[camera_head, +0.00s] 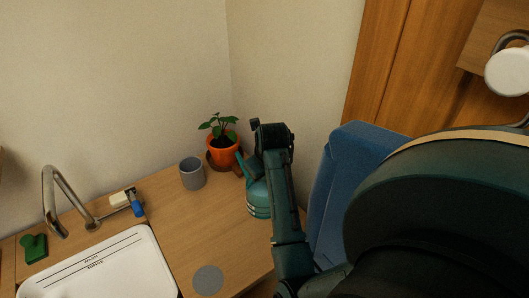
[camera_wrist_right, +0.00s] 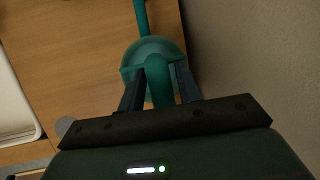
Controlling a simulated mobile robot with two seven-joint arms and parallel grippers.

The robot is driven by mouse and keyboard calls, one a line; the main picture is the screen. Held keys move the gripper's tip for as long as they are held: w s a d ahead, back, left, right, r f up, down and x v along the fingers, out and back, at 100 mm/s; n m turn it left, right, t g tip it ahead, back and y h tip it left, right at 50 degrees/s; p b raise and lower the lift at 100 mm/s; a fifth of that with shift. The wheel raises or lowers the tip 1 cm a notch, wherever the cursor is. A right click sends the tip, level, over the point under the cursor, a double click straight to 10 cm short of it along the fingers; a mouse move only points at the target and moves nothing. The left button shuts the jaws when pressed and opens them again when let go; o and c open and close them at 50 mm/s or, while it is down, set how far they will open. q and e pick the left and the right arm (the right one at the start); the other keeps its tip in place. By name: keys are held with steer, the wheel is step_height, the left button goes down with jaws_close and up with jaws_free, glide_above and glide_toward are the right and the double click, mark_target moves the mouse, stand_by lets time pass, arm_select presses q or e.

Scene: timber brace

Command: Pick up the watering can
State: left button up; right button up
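The teal watering can (camera_head: 257,197) stands on the wooden counter near its right end, partly hidden behind my right arm in the head view. Its spout points up and left toward the plant. In the right wrist view I look down on the can (camera_wrist_right: 171,47), with its spout at the top and its thick handle (camera_wrist_right: 158,82) toward me. My right gripper (camera_wrist_right: 158,72) has one dark finger on each side of the handle, seemingly open with narrow gaps. Its fingertips are hidden in the head view. My left gripper is not in view.
An orange pot with a plant (camera_head: 222,152) and a grey mug (camera_head: 192,174) stand close behind and left of the can. A white sink (camera_head: 100,268) with a faucet (camera_head: 62,205) is at left. A wall and a blue chair-like object (camera_head: 345,185) are close on the right.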

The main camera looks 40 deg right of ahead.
jaws_close()
steer(key=shift+r, duration=0.1)
stand_by(0.4)
